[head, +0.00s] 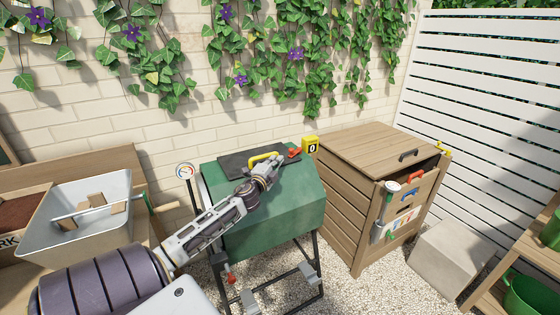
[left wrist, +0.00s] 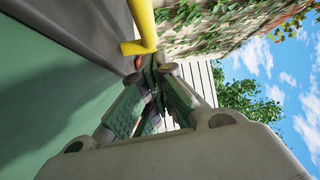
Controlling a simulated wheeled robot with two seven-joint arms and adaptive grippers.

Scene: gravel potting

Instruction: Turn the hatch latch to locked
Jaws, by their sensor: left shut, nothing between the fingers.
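The green drum (head: 285,215) stands on a dark frame in the middle of the head view. A dark hatch (head: 232,163) lies on its top, with a yellow handle (head: 262,156). The red latch (head: 295,153) shows at the hatch's right end, close to a yellow tag marked 0 (head: 311,145). My left gripper (head: 279,161) is shut and empty, over the hatch just left of the latch. Whether it touches the latch I cannot tell. In the left wrist view the gripper (left wrist: 152,70) points past the yellow handle (left wrist: 142,25); a bit of red (left wrist: 137,62) shows beside a fingertip.
A round gauge (head: 185,171) stands at the drum's left. A wooden bin (head: 345,205) with tools hung on it stands close on the right. A white tub (head: 75,225) sits on the left bench. The ivy-covered wall (head: 180,70) is behind.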

